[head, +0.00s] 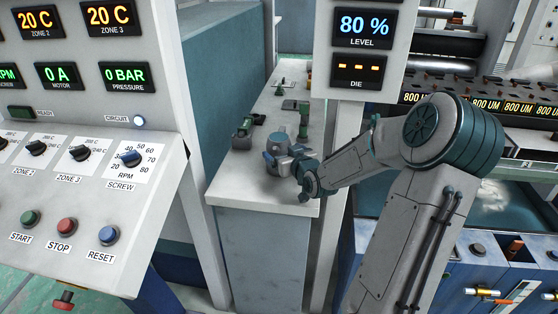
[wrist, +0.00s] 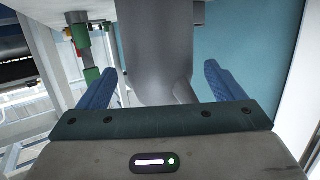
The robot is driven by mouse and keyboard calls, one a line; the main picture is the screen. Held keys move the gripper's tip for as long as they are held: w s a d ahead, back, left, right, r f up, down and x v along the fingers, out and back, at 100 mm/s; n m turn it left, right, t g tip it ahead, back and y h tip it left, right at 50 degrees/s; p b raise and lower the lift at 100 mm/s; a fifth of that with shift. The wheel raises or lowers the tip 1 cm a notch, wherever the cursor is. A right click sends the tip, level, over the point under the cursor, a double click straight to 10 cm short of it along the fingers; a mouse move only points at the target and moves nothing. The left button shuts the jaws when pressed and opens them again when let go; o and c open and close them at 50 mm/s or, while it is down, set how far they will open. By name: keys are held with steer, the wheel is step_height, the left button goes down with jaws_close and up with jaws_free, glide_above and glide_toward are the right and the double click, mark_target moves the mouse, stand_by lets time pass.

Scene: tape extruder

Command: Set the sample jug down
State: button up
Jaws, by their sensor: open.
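The sample jug (head: 279,142) is a grey vessel near the front end of the white bench top (head: 244,186). It appears upright, but my gripper hides part of its lower body and base in the head view. My gripper (head: 284,163) is at the jug, reaching in from the right. In the wrist view the jug's grey body (wrist: 158,45) stands between the two blue fingers of my gripper (wrist: 157,78). The fingers are spread, with a visible gap on each side of the jug. Contact between the jug's base and the bench is hidden.
Green-and-dark fittings (head: 241,133) stand on the bench to the left of and behind the jug. A control panel (head: 85,150) is at the left and a display post (head: 361,60) at the right. Bare bench top lies in front of the jug.

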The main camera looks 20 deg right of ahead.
steer(key=shift+w+f, duration=0.25)
steer(key=shift+w, duration=0.8)
steer(key=c, duration=1.3)
steer(key=shift+r, duration=0.2)
steer(key=shift+c, duration=0.5)
